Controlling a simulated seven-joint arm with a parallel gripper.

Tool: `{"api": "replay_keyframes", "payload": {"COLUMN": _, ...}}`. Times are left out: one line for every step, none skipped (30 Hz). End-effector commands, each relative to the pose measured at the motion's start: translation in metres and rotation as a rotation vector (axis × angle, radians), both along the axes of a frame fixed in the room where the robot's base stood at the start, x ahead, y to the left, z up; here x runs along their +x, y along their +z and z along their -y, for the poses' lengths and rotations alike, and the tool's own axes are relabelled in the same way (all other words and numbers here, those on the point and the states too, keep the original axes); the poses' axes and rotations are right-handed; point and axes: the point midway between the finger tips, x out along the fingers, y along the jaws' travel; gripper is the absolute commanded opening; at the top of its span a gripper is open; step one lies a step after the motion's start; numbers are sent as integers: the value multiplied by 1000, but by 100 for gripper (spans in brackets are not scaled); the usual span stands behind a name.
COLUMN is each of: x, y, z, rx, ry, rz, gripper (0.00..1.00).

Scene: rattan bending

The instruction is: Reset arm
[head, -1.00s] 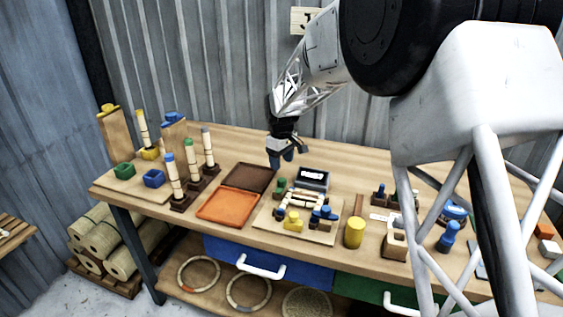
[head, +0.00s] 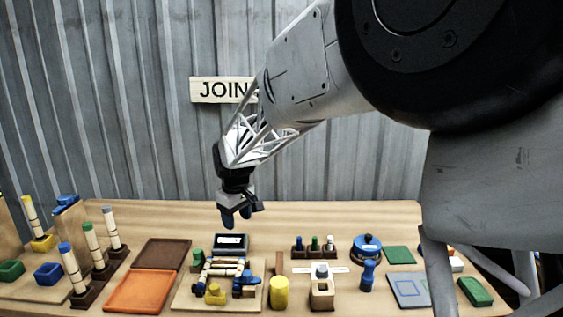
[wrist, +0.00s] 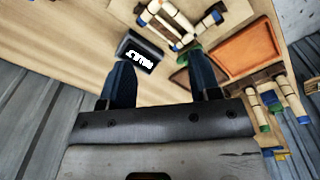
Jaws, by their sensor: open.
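My gripper (head: 238,216) hangs above the back part of the workbench (head: 330,215), its blue fingertips pointing down. In the wrist view my gripper (wrist: 160,85) shows two blue fingers spread apart with nothing between them. A small black device with a lit display (head: 231,241) lies below and just in front of the fingertips; it also shows beyond the fingers in the wrist view (wrist: 140,53). A jig board (head: 190,299) with rattan pieces and blue, yellow and green clamps lies in front of that device. My gripper touches none of these.
Upright rattan sticks (head: 91,241) stand in holders at left. Brown (head: 162,253) and orange (head: 138,291) trays lie beside the jig. A yellow cylinder (head: 279,292), a blue round item (head: 367,247) and green pads stand right. The bench's back strip is mostly clear.

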Motion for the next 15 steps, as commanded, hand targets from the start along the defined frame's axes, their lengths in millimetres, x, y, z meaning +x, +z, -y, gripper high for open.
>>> {"api": "replay_keyframes", "payload": {"x": -9, "y": 8, "z": 15, "rx": 3, "ry": -26, "rz": 6, "gripper": 57}}
{"api": "replay_keyframes", "payload": {"x": -13, "y": 12, "z": 24, "rx": 5, "ry": -44, "rz": 9, "gripper": 57}}
{"api": "replay_keyframes", "payload": {"x": -20, "y": 17, "z": 35, "rx": 6, "ry": -65, "rz": 13, "gripper": 57}}
{"api": "replay_keyframes", "payload": {"x": -25, "y": 20, "z": 42, "rx": 8, "ry": -81, "rz": 16, "gripper": 57}}
{"api": "replay_keyframes", "payload": {"x": -31, "y": 24, "z": 50, "rx": 10, "ry": -98, "rz": 19, "gripper": 57}}
{"api": "replay_keyframes", "payload": {"x": -38, "y": 28, "z": 61, "rx": 13, "ry": -120, "rz": 22, "gripper": 57}}
{"api": "replay_keyframes", "payload": {"x": -44, "y": 31, "z": 68, "rx": 15, "ry": -136, "rz": 25, "gripper": 57}}
{"api": "replay_keyframes", "payload": {"x": -50, "y": 34, "z": 76, "rx": 17, "ry": -152, "rz": 28, "gripper": 57}}
{"api": "replay_keyframes", "payload": {"x": -57, "y": 37, "z": 86, "rx": 18, "ry": -175, "rz": 30, "gripper": 57}}
{"api": "replay_keyframes", "payload": {"x": -63, "y": 41, "z": 94, "rx": 20, "ry": -191, "rz": 35, "gripper": 57}}
{"api": "replay_keyframes", "payload": {"x": -69, "y": 43, "z": 101, "rx": 22, "ry": -207, "rz": 36, "gripper": 57}}
{"api": "replay_keyframes", "payload": {"x": -77, "y": 47, "z": 110, "rx": 24, "ry": -230, "rz": 41, "gripper": 57}}
{"api": "replay_keyframes", "payload": {"x": -84, "y": 49, "z": 117, "rx": 26, "ry": -246, "rz": 43, "gripper": 57}}
{"api": "replay_keyframes", "payload": {"x": -90, "y": 51, "z": 125, "rx": 28, "ry": -262, "rz": 46, "gripper": 57}}
{"api": "replay_keyframes", "payload": {"x": -99, "y": 53, "z": 133, "rx": 30, "ry": -284, "rz": 49, "gripper": 57}}
